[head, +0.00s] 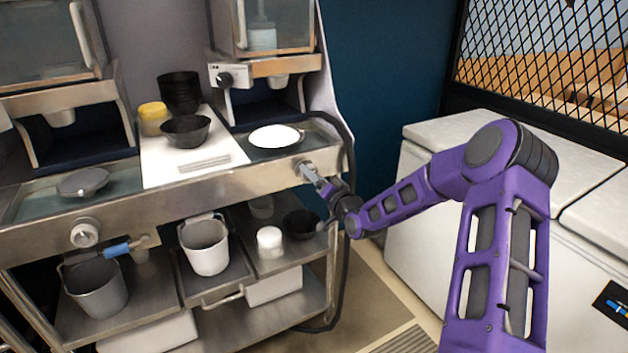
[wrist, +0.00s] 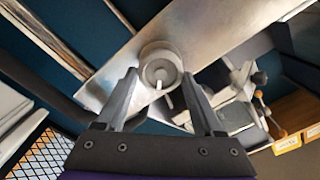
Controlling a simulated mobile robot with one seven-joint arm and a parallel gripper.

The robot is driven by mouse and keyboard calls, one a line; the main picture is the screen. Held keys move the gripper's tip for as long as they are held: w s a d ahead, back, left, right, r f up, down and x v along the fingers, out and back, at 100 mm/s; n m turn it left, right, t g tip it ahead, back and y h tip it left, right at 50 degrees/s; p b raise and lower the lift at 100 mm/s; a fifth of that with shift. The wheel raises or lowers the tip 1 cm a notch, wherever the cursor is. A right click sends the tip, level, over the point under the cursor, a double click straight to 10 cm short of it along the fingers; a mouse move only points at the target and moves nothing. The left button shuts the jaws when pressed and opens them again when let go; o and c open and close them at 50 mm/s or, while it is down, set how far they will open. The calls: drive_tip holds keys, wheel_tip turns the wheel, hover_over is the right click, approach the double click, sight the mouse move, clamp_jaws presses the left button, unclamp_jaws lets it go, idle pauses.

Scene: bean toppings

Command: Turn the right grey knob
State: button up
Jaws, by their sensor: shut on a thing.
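The right grey knob (head: 301,166) is on the front face of the steel counter, at its right end. My gripper (head: 312,173) reaches in from the right. Its two fingers (wrist: 161,75) lie on either side of the knob and are shut on it. In the head view the fingers partly hide the knob.
A left grey knob (head: 84,233) is farther along the same counter face (head: 190,197). A white plate (head: 274,136) lies above the right knob. A black hose (head: 349,150) hangs close to my gripper. White chests (head: 415,200) stand behind my arm.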

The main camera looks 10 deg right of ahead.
drive_tip(key=m, duration=0.3)
drive_tip(key=m+b, duration=0.1)
drive_tip(key=m, duration=0.6)
drive_tip(key=shift+f+m, duration=0.3)
idle(0.4)
drive_tip(key=o, duration=1.3)
drive_tip(key=shift+o, duration=0.2)
drive_tip(key=v, duration=1.7)
drive_tip(key=shift+s+p, duration=0.2)
drive_tip(key=shift+p, duration=0.2)
